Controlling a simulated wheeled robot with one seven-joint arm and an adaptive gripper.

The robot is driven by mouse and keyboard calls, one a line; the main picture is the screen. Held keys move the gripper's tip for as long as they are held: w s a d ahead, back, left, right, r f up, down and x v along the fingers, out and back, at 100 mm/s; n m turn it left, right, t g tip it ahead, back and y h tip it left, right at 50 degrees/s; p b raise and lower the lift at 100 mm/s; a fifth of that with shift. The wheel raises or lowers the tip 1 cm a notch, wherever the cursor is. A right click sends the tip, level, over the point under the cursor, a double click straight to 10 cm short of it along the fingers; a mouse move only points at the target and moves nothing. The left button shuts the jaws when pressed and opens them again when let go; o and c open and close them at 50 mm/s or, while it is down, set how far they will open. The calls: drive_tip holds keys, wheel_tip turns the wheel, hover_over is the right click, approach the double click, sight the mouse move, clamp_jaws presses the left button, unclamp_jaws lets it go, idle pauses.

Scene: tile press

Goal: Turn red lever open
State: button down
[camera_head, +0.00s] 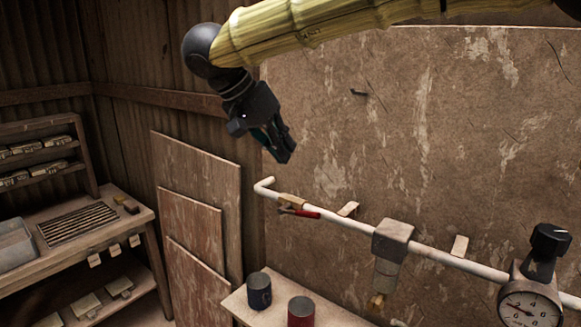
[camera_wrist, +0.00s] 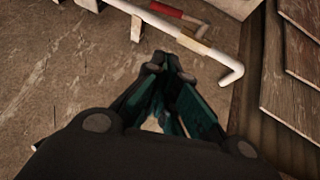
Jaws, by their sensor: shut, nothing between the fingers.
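The red lever (camera_head: 306,213) sits on a brass valve (camera_head: 291,201) near the left end of a white pipe (camera_head: 340,219) on the wall. The lever lies roughly along the pipe, pointing right. My gripper (camera_head: 286,150) is above the valve in the head view, apart from it, with its fingers pointing down. In the wrist view the fingers (camera_wrist: 165,62) are together and empty. The red lever (camera_wrist: 176,12) and brass valve (camera_wrist: 194,38) show beyond the fingertips there, near the pipe's bent end (camera_wrist: 233,73).
A grey block fitting (camera_head: 393,238) and a pressure gauge (camera_head: 530,308) with a black knob (camera_head: 550,240) are farther right on the pipe. A blue can (camera_head: 259,291) and a red can (camera_head: 301,312) stand on a shelf below. Boards (camera_head: 205,190) lean at left.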

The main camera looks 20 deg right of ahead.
drive_tip(key=s+d+f, duration=0.2)
drive_tip(key=p, duration=0.3)
hover_over(302, 211)
drive_tip(key=f, duration=0.7)
drive_tip(key=shift+w+d+f, duration=0.1)
drive_tip(key=shift+d+f, duration=0.2)
drive_tip(key=shift+d, duration=0.1)
drive_tip(key=shift+w+f, duration=0.1)
drive_tip(key=shift+f, duration=0.45)
drive_tip(key=shift+s, duration=0.2)
drive_tip(key=shift+w, duration=0.1)
